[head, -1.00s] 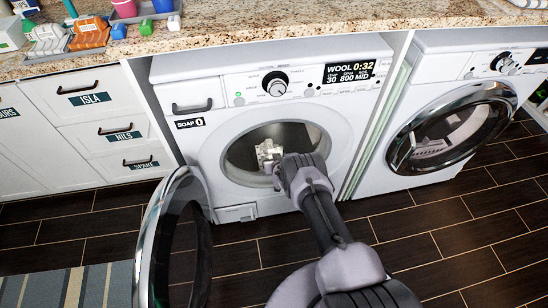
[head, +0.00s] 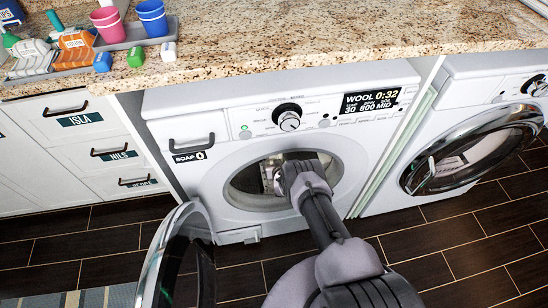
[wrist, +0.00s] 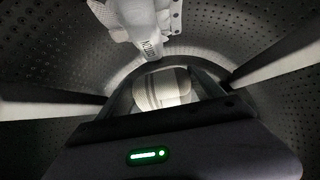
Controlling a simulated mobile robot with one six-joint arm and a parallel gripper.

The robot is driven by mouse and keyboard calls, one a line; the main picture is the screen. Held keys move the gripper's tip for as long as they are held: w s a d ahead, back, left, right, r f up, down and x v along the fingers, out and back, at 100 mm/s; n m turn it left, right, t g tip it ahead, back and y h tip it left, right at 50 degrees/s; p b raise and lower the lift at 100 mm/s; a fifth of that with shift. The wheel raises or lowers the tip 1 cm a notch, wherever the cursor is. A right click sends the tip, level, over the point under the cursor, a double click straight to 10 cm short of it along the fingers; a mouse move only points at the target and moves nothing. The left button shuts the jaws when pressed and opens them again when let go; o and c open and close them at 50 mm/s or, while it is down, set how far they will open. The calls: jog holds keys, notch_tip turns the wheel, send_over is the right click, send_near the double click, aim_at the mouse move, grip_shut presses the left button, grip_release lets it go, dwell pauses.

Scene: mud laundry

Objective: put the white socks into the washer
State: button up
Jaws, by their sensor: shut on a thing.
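The washer (head: 213,165) in the middle has its round door (head: 180,262) swung open to the left. My gripper (head: 303,178) reaches through its opening, and its fingertips are hidden inside in the head view. In the wrist view my gripper (wrist: 164,78) is inside the perforated drum (wrist: 60,45). It is shut on white socks (wrist: 162,88), which show pale grey bands between the fingers. Another white cloth part with dark lettering (wrist: 140,22) shows beyond the fingers at the top. I cannot tell whether it belongs to the held socks.
A second machine (head: 455,165) with a round glass door stands at the right. A granite counter (head: 300,45) runs above, with cups (head: 152,17) and small packs at the left. Labelled drawers (head: 95,150) stand left of the washer.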

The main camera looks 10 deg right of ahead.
jog(key=shift+f, duration=0.2)
jog(key=o, duration=1.7)
jog(key=shift+s+r+p, duration=0.25)
jog(key=shift+r+p, duration=0.1)
jog(key=shift+p, duration=0.05)
jog(key=shift+p+v, duration=5.55)
jog(key=shift+v, duration=2.8)
jog(key=shift+f, duration=0.1)
